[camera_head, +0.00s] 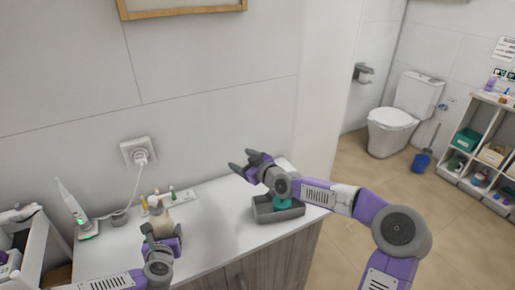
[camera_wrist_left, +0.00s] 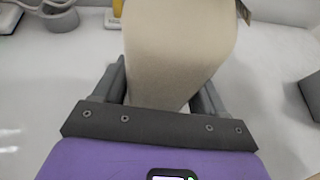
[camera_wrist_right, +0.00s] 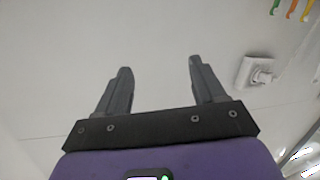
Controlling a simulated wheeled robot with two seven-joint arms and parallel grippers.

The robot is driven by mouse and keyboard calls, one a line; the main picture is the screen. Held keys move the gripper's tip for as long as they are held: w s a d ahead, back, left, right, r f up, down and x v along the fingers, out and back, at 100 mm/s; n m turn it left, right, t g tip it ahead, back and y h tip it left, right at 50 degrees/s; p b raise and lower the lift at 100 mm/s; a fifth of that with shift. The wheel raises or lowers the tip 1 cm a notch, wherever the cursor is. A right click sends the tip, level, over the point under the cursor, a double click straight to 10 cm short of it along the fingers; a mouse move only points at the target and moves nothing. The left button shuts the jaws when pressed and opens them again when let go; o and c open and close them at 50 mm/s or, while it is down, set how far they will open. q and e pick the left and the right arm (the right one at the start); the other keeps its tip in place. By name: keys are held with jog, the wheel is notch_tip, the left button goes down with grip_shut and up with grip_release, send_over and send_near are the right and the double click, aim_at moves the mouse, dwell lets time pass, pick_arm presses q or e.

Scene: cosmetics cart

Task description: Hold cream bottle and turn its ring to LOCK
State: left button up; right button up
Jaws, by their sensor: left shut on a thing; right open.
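The cream bottle (camera_head: 160,216) stands on the white counter in the head view, partly hidden behind my left gripper (camera_head: 162,236). In the left wrist view the beige body of the bottle (camera_wrist_left: 178,45) fills the middle, between the two fingers of my left gripper (camera_wrist_left: 162,88), which is shut on it. The bottle's top and ring are out of that view, and I cannot read any mark. My right gripper (camera_head: 250,164) is open and empty, raised near the wall above the grey tray. Its two spread fingers (camera_wrist_right: 156,80) also show in the right wrist view.
A grey tray (camera_head: 262,214) with a teal thing (camera_head: 282,203) sits at the counter's right end. Several small coloured items stand behind the bottle. The counter between bottle and tray is clear.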

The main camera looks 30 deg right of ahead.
jog(key=d+r+m+t+h, duration=0.1)
jog(key=d+r+h, duration=0.1)
jog(key=d, duration=0.3)
jog(key=shift+w+d+r, duration=0.35)
jog(key=shift+r, duration=0.1)
jog(key=n+g+y, duration=0.8)
jog(key=y, duration=0.6)
send_near(163, 207)
jog(key=x, duration=1.2)
